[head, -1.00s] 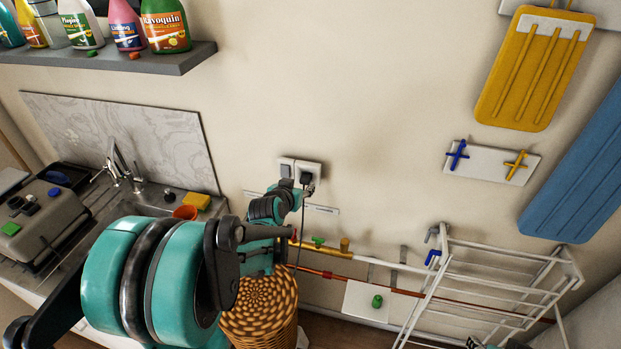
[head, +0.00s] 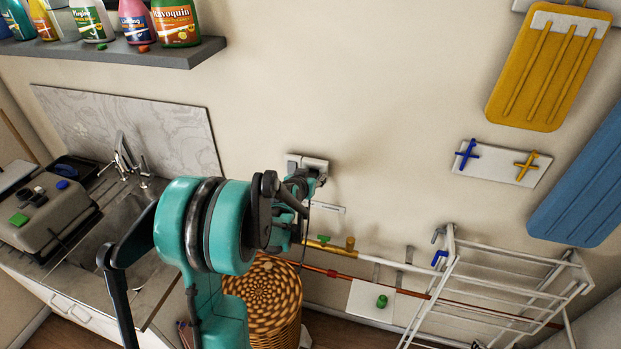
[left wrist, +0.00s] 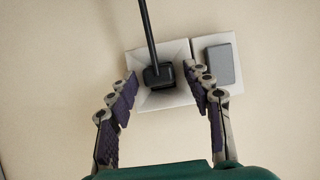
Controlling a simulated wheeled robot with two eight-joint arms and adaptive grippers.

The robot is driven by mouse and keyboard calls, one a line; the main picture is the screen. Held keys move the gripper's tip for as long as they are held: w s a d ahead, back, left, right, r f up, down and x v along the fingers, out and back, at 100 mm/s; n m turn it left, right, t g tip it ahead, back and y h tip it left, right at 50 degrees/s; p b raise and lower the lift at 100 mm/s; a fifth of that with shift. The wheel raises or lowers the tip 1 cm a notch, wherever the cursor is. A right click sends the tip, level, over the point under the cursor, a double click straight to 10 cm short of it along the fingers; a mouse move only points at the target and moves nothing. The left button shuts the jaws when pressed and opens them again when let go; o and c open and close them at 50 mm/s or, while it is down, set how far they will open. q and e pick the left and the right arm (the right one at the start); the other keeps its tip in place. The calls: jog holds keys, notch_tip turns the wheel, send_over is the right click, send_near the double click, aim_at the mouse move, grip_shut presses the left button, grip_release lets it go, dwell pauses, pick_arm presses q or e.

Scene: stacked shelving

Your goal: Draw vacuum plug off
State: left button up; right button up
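The black vacuum plug (left wrist: 158,75) sits in a white wall socket (left wrist: 176,98). Its black cord (left wrist: 147,30) runs up from it in the left wrist view. My left gripper (left wrist: 161,82) is open, with one finger on each side of the plug and a gap to each. In the head view my left gripper (head: 306,182) is at the socket plate (head: 312,163) and hides the plug. The cord hangs down below the gripper there. I do not make out my right gripper.
A grey switch (left wrist: 220,64) is beside the socket. Below are a wicker basket (head: 262,310) and yellow and copper pipes. A drying rack (head: 500,290) stands at right, a sink (head: 110,225) at left. A bottle shelf (head: 130,55) hangs at upper left.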

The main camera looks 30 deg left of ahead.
pick_arm(q)
grip_shut()
jog(key=shift+s+d, duration=0.15)
jog(key=shift+s, duration=0.5)
dwell(0.5)
jog(key=shift+s+d, duration=0.25)
jog(key=shift+s, duration=0.8)
jog(key=shift+b, duration=0.3)
